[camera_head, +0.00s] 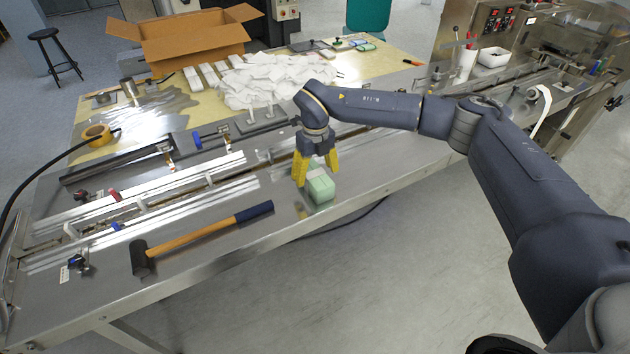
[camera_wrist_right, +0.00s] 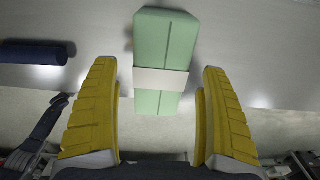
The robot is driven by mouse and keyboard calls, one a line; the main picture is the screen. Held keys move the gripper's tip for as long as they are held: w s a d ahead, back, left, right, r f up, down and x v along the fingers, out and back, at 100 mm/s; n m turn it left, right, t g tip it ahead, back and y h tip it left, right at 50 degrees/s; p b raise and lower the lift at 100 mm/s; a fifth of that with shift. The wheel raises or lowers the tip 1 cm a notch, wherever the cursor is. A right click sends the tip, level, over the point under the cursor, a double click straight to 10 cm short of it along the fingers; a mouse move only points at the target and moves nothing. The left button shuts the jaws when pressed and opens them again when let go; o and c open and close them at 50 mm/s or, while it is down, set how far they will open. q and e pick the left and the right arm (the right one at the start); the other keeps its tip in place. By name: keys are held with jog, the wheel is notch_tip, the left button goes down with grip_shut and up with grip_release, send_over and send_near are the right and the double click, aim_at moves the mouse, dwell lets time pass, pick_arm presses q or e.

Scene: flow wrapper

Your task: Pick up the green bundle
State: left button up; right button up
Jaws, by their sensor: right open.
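The green bundle (camera_head: 320,187) lies on the metal table near its front edge. It is pale green with a white band around its middle, as the right wrist view shows (camera_wrist_right: 165,45). My right gripper (camera_head: 316,170) has yellow fingers and is just above and beside the bundle. In the right wrist view the fingers (camera_wrist_right: 160,100) are spread wide, and the bundle's near end lies between and beyond their tips. Nothing is held. I cannot tell whether a finger touches the bundle. My left gripper is not in view.
A hammer (camera_head: 200,238) lies left of the bundle. Metal guide rails (camera_head: 150,210) run behind it. A pile of white packets (camera_head: 270,80) and an open cardboard box (camera_head: 190,45) are farther back. The table's front edge is close to the bundle.

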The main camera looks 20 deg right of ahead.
jog(key=shift+f, duration=1.95)
jog(key=c, duration=1.3)
